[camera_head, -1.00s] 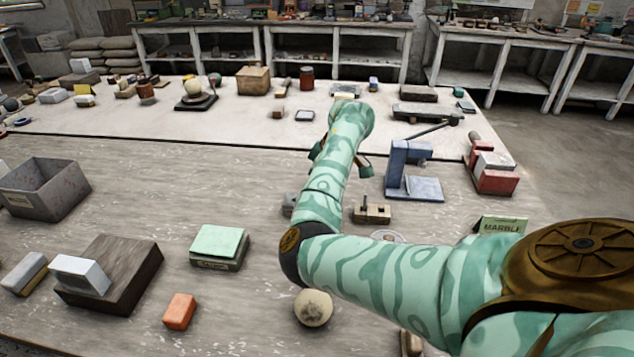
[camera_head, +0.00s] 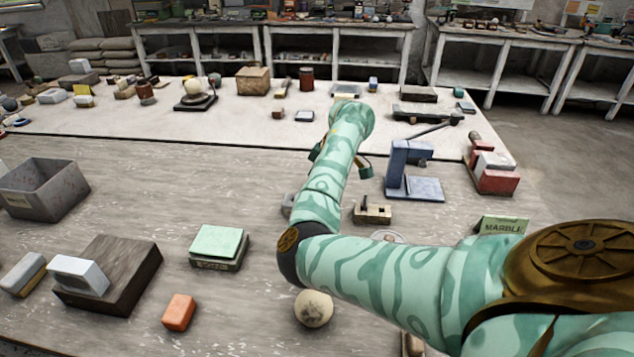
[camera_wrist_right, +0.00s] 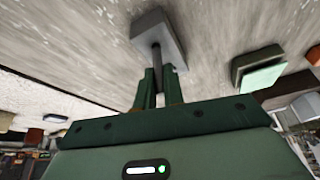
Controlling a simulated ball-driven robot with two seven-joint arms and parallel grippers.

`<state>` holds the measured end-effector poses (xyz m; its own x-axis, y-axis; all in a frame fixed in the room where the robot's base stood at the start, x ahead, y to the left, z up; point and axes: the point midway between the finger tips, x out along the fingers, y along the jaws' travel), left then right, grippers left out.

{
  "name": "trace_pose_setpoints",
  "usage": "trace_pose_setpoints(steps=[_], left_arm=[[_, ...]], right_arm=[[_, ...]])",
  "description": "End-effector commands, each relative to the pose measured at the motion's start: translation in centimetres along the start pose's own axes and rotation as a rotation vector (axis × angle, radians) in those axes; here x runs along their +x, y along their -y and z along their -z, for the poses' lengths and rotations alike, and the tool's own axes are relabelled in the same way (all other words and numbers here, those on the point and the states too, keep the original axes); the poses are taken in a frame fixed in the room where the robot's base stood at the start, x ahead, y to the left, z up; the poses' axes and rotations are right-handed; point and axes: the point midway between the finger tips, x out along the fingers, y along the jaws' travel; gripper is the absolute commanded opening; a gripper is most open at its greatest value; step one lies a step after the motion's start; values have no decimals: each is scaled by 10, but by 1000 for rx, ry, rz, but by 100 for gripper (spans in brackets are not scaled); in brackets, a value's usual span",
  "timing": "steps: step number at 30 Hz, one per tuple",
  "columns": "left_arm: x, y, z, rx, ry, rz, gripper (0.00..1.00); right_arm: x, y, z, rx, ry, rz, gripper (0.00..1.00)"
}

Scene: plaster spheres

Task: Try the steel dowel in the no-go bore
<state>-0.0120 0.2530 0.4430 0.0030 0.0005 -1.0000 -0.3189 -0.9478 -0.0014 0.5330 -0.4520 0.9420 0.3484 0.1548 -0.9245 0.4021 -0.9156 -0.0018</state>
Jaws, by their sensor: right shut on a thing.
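In the right wrist view my right gripper (camera_wrist_right: 158,80) is shut on the steel dowel (camera_wrist_right: 157,60), a thin dark grey rod. The dowel's far end meets a grey block (camera_wrist_right: 168,27). I cannot tell whether the end is inside a bore or only at the surface. In the head view a grey block (camera_head: 288,203) shows just left of my forearm, mostly hidden. No bore can be read as go or no-go. My left gripper is out of view.
Right of my arm are a wooden block with pegs (camera_head: 373,215) and a blue stand (camera_head: 414,186). A pale sphere (camera_head: 313,308) sits under my elbow. A green-topped block (camera_head: 218,246), an orange block (camera_head: 179,312) and an open grey bin (camera_head: 70,195) stand left. Bench between is clear.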

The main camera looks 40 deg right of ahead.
Motion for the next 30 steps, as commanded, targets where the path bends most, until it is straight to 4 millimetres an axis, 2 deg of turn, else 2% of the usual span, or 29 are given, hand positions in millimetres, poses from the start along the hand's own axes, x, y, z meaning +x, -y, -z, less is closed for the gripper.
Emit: trace_pose_setpoints(steps=[8,19,30], left_arm=[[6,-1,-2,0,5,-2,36],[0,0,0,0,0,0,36],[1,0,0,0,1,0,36]], right_arm=[[8,0,-3,0,0,0,0],[-3,0,1,-1,-2,0,0],[-2,0,1,0,0,0,0]])
